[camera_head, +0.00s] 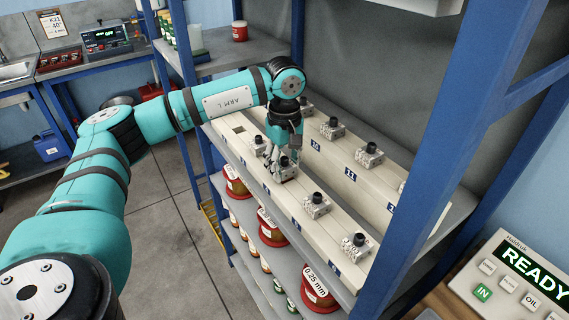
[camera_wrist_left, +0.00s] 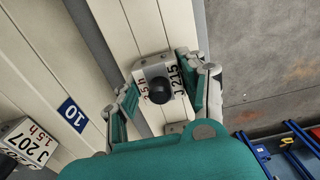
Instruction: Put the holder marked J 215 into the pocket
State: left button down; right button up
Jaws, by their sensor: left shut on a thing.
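The holder marked J 215 (camera_wrist_left: 178,78) is a small pale block with a black knob, between the fingers of my left gripper (camera_wrist_left: 160,92) in the left wrist view. In the head view my left gripper (camera_head: 282,161) points down over the front cream rail (camera_head: 300,204), shut on this holder (camera_head: 286,174). I cannot tell whether the holder rests on the rail or hangs just above it. An empty square pocket (camera_head: 239,128) shows as a dark opening near the rail's far left end. My right gripper is not in view.
Other holders stand close by on the front rail, including one (camera_head: 259,146) beyond and one (camera_head: 317,205) nearer. The back rail (camera_head: 352,166) carries several more, including J 207 (camera_wrist_left: 27,141). Blue shelf posts (camera_head: 422,130) stand at the right. Spools (camera_head: 318,289) fill the shelf below.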

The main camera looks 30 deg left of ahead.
pick_arm(q)
jog(key=shift+f+b, duration=0.4)
jog(key=shift+f, duration=0.15)
jog(key=c, duration=0.6)
grip_release()
jog(key=shift+c, duration=0.2)
notch_tip(320, 180, up, 12)
jog(key=shift+r, duration=0.1)
